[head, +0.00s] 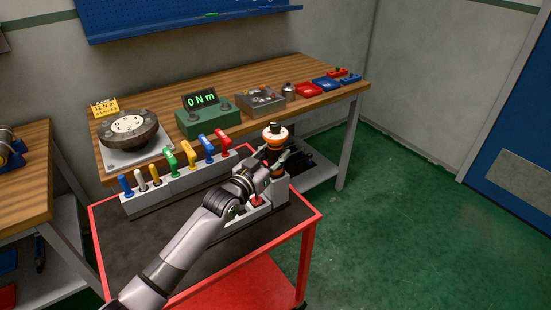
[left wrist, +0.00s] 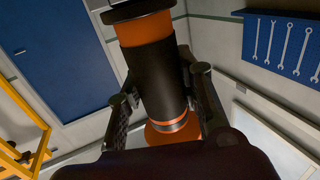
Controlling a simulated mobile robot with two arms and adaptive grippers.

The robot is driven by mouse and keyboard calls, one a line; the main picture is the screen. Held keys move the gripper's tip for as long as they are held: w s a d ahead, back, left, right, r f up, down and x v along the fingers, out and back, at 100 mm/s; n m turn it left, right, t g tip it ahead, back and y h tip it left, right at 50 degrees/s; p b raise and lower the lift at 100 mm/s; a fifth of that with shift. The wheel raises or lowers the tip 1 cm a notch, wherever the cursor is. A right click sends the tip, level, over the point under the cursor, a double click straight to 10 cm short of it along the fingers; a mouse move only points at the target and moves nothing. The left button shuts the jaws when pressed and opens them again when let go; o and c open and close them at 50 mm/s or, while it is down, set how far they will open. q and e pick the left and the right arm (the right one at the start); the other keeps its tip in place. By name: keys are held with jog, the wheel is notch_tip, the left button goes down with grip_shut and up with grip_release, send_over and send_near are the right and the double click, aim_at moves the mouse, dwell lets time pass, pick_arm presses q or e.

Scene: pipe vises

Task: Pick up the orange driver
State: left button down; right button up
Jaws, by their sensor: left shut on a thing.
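My right gripper is not in view.
The grey rack (head: 150,203) on the red cart (head: 307,232) holds several coloured-handled tools left of my gripper. Green floor lies open to the right.

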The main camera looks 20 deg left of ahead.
pick_arm(q)
jog(key=shift+r, duration=0.25)
jog(key=shift+r, duration=0.1)
jog(key=shift+w+r, duration=0.1)
jog(key=shift+r, duration=0.55)
notch_tip(320, 180, up, 18)
jog(key=b, duration=0.1)
jog(key=shift+r, duration=0.2)
jog(key=shift+f, duration=0.1)
